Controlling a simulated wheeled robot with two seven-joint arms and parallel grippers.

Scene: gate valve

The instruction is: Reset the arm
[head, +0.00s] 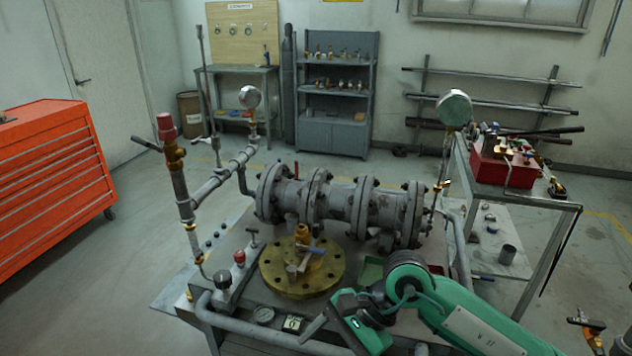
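My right arm comes in from the lower right, green and dark grey. Its gripper (314,328) is low over the front edge of the workbench (240,292), in front of the brass flange. One grey finger shows clearly; I cannot tell whether the gripper is open or shut, and I see nothing in it. My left gripper is not in view.
Pressure gauges (250,97) and (454,108) rise at both sides of the pipe. A red tool cabinet (55,190) stands left. Small knobs (222,279) sit at the bench's left. The left floor is clear.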

